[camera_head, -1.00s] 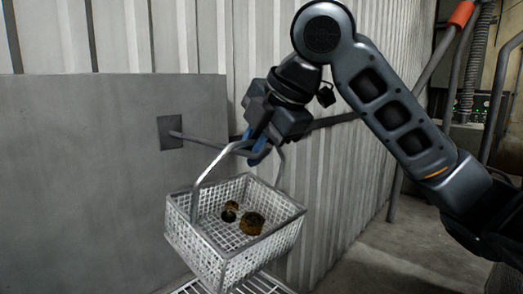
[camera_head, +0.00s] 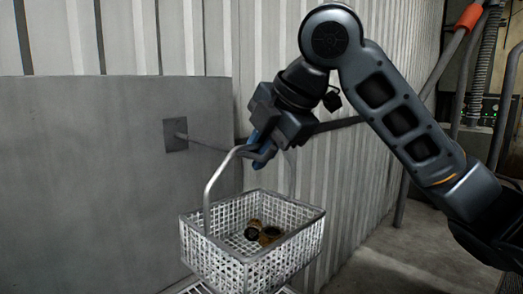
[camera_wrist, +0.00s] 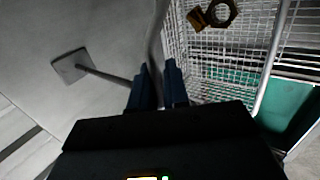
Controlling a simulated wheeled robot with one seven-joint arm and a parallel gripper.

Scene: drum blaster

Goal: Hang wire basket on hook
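The white wire basket (camera_head: 250,240) hangs by its grey handle (camera_head: 214,180) from my gripper (camera_head: 258,150). In the wrist view, the handle (camera_wrist: 155,45) runs between the two blue fingers of my gripper (camera_wrist: 160,85), which are closed on it. The hook is a grey rod (camera_head: 207,144) sticking out from a square plate (camera_head: 175,135) on the wall panel, left of my gripper. In the wrist view the rod (camera_wrist: 105,77) ends behind the left finger, so its tip is hidden. I cannot tell whether the handle touches the rod.
Rusty round metal parts (camera_head: 263,232) lie in the basket and also show in the wrist view (camera_wrist: 213,14). A white grate (camera_head: 195,287) is partly visible beneath the basket. Corrugated wall (camera_head: 350,160) stands behind. Bare floor (camera_head: 390,255) lies to the right.

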